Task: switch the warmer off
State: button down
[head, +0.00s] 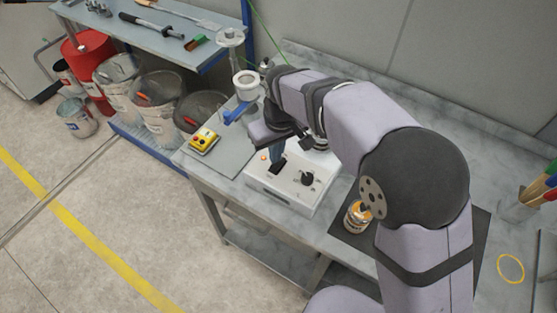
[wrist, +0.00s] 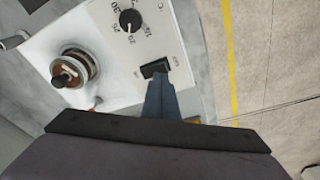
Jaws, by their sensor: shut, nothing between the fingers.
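The warmer (head: 285,196) is a white box on the bench, with a black dial (head: 308,179) and a small lit orange lamp (head: 264,156) on its panel. In the wrist view the warmer's white panel (wrist: 110,50) shows the numbered dial (wrist: 130,20) and a black rocker switch (wrist: 155,67) with small lettering at each end. My gripper (wrist: 157,80) is shut and empty, its fingertips right at the near edge of the rocker switch. I cannot tell whether they touch it. The fingertips partly cover the switch; which side is pressed is unclear.
A yellow button box (head: 204,140) sits left of the warmer near the bench edge. A small jar (head: 357,216) stands on a dark mat to the right. A metal-and-copper round part (wrist: 74,68) rises from the warmer beside the panel. Buckets stand at the left.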

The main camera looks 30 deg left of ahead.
jog(key=shift+f+b, duration=0.6)
jog(key=shift+f, duration=0.4)
dwell(0.5)
notch_tip(320, 180, up, 7)
jog(key=p, duration=0.6)
dwell(0.5)
dwell(0.3)
